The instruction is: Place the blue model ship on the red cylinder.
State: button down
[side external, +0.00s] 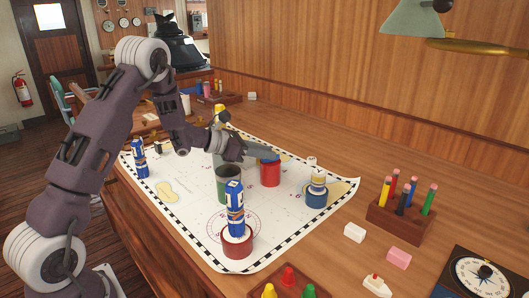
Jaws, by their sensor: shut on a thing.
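The red cylinder (270,175) stands upright on the chart, right of a green cylinder. My gripper (266,156) reaches in from the left and lies at the top of the red cylinder. It is shut on a small blue thing (269,159), which looks like the blue model ship and is mostly hidden by the fingers. The blue thing is right at the cylinder's top; I cannot tell whether it rests on it.
A pen rack (393,218) and small white ship (377,286) are right.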

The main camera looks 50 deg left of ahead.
jog(key=shift+f, duration=0.1)
jog(key=c, duration=1.2)
grip_release()
jog(key=shift+c, duration=0.2)
